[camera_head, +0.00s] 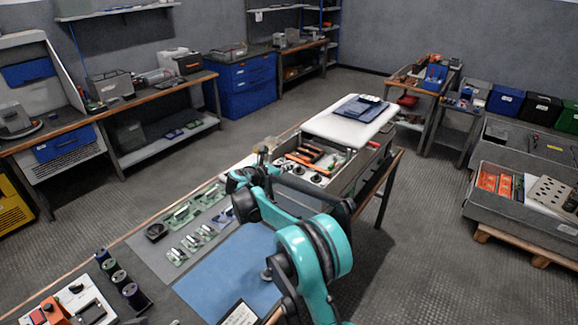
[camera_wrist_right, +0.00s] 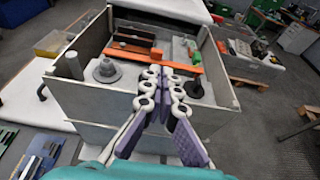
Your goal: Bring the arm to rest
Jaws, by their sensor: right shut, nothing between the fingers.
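My right arm (camera_head: 315,255) is teal and black in the head view. It comes in from the bottom and bends up and left over the workbench. My right gripper (camera_wrist_right: 165,78) shows clearly in the wrist view, with pale linked fingers and purple pads. It is shut, with nothing between the fingers. It is in front of an open grey bin (camera_wrist_right: 105,107), with its fingertips against the bin's near side in the picture; I cannot tell whether they touch. In the head view the gripper is small and partly hidden by the arm. My left gripper is not in view.
The bin holds orange-handled tools (camera_head: 311,151) and dark round parts. Green circuit boards (camera_head: 190,240), a blue mat (camera_head: 215,277) and dark cylinders (camera_head: 120,279) lie on the bench. A white board with a dark tablet (camera_head: 358,107) is behind the bin.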

